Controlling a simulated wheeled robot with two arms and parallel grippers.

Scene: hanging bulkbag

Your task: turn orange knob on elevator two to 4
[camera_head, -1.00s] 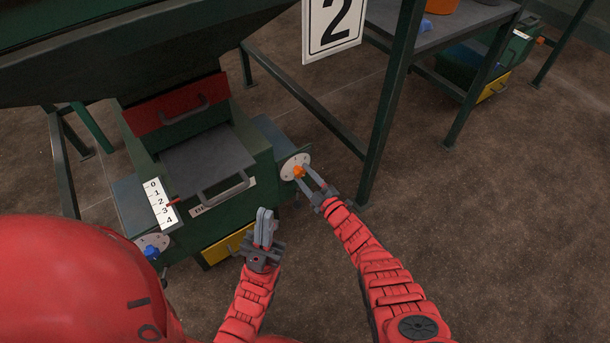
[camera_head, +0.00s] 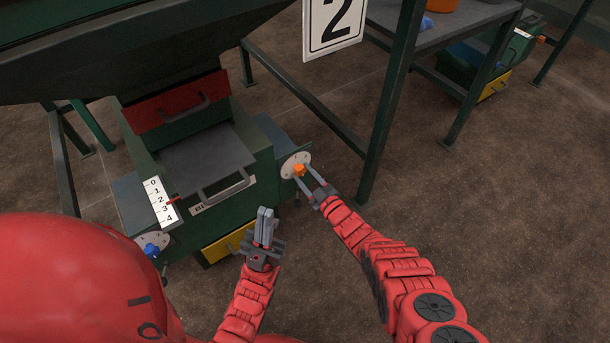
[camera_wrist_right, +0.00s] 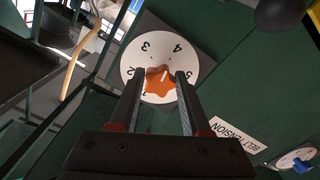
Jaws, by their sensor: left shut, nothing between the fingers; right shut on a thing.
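The orange knob (camera_head: 299,169) sits on a round white dial (camera_head: 289,163) on the right side of the green machine. In the right wrist view the knob (camera_wrist_right: 160,85) is between the fingers, and its pale mark points up toward the 3 and 4 side of the dial (camera_wrist_right: 133,58). The exact number it points at is hard to tell. My right gripper (camera_head: 308,182) is shut on the knob; its fingers (camera_wrist_right: 158,88) also show in the wrist view. My left gripper (camera_head: 265,226) is shut and empty, below and left of the knob.
A hanging sign (camera_head: 333,27) reads 2. A blue knob (camera_head: 151,250) is on the machine's left side, near a 0 to 4 scale (camera_head: 160,201). A green post (camera_head: 391,105) stands right of the knob. Open floor (camera_head: 510,220) lies at the right.

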